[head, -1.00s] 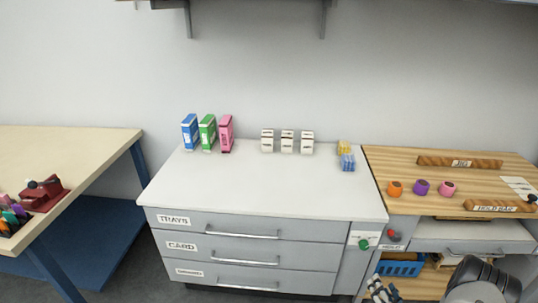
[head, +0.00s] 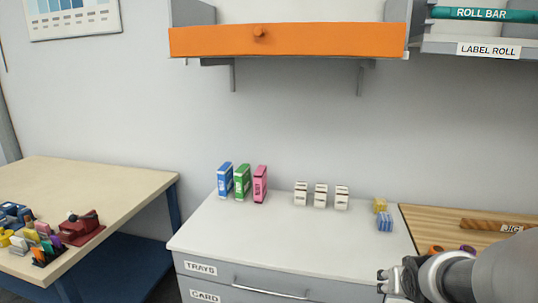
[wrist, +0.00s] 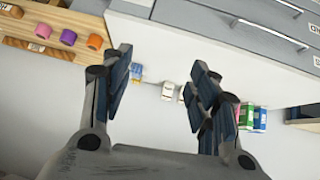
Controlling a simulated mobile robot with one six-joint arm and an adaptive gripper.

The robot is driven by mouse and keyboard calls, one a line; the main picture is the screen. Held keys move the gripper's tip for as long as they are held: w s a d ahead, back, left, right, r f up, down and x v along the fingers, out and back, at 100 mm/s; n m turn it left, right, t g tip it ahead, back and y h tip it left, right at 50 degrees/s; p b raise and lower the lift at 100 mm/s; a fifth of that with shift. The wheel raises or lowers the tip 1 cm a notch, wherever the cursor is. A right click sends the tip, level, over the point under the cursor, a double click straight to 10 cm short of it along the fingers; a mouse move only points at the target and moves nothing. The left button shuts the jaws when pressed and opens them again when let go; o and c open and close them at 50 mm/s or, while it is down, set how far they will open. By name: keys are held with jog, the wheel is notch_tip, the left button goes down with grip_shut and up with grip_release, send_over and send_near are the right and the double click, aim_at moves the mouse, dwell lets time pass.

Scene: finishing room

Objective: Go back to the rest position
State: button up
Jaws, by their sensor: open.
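My gripper (wrist: 158,85) is open and empty in the wrist view, with its two dark finger pads well apart. Part of it shows at the lower right of the head view (head: 388,283), in front of the grey drawer cabinet (head: 270,240). Between and beyond the fingers, the wrist view shows the cabinet's pale top with small white boxes and a blue-and-yellow item. Nothing is held. The fingers appear apart from all objects.
Blue (head: 225,181), green (head: 242,182) and pink (head: 260,184) boxes stand on the cabinet, with three white boxes (head: 321,195) to their right. A wooden bench (head: 430,223) is at right, a pale table (head: 85,190) at left. An orange-fronted shelf (head: 290,40) hangs above.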

jog(key=s+a+r+n+g+y, duration=0.1)
jog(key=s+a+r, duration=0.1)
jog(key=s+a, duration=0.6)
jog(key=s+a+r+n+g+y, duration=0.1)
jog(key=s+a, duration=0.7)
jog(key=s, duration=0.8)
notch_tip(320, 180, up, 2)
jog(key=shift+r+n+g+y, duration=0.1)
jog(key=shift+n+g+y, duration=0.3)
jog(key=shift+g+y, duration=0.15)
jog(key=shift+a, duration=0.1)
jog(key=shift+c, duration=0.2)
